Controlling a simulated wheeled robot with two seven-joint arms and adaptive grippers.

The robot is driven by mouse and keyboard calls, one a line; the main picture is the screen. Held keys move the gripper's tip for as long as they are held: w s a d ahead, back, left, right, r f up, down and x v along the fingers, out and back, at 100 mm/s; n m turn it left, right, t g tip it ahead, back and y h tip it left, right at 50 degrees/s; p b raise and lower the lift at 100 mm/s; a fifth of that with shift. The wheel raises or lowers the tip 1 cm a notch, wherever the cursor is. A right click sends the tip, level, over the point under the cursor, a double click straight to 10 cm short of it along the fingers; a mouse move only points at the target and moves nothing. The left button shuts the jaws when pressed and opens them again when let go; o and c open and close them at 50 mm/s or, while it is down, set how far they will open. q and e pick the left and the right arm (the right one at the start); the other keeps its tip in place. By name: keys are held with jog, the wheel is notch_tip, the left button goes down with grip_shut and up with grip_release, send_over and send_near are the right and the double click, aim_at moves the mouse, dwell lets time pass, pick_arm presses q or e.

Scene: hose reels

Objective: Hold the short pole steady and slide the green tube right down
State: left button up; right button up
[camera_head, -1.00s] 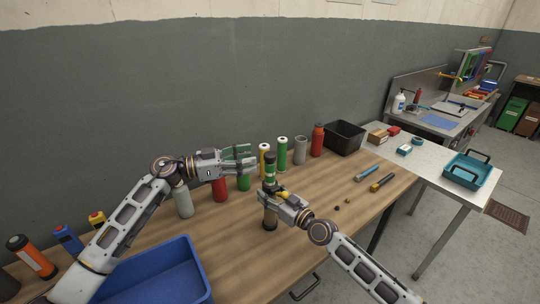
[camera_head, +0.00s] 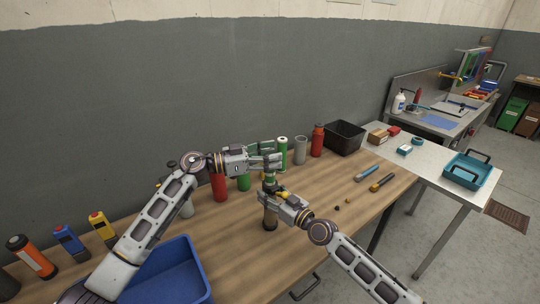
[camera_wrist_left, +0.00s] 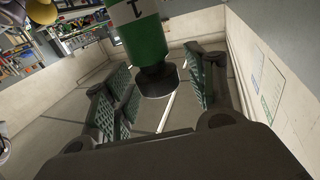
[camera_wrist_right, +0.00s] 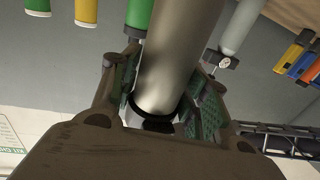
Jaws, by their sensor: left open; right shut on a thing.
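The short pole (camera_head: 270,220) stands upright on the wooden table, its lower part dark metal. My right gripper (camera_head: 270,196) is shut on it, and the right wrist view shows its grey shaft (camera_wrist_right: 178,55) between the fingers. The green tube (camera_head: 271,180) with a white band is on the upper pole, above my right gripper. My left gripper (camera_head: 274,160) is open at the top of the pole. In the left wrist view the green tube (camera_wrist_left: 143,42) and the black tip (camera_wrist_left: 157,80) lie between the spread fingers; I cannot tell whether they touch.
A row of standing tubes lines the back, including a red one (camera_head: 219,187), a green one (camera_head: 283,153) and a grey one (camera_head: 300,151). A blue bin (camera_head: 185,278) is at front left. A black bin (camera_head: 345,136) is at back right. Table right of the pole is mostly clear.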

pick_arm(q)
grip_shut()
jog(key=shift+f, duration=2.1)
grip_release()
jog(key=shift+a, duration=0.2)
jog(key=v, duration=1.1)
jog(key=shift+a, duration=0.3)
jog(key=shift+s+r, duration=0.1)
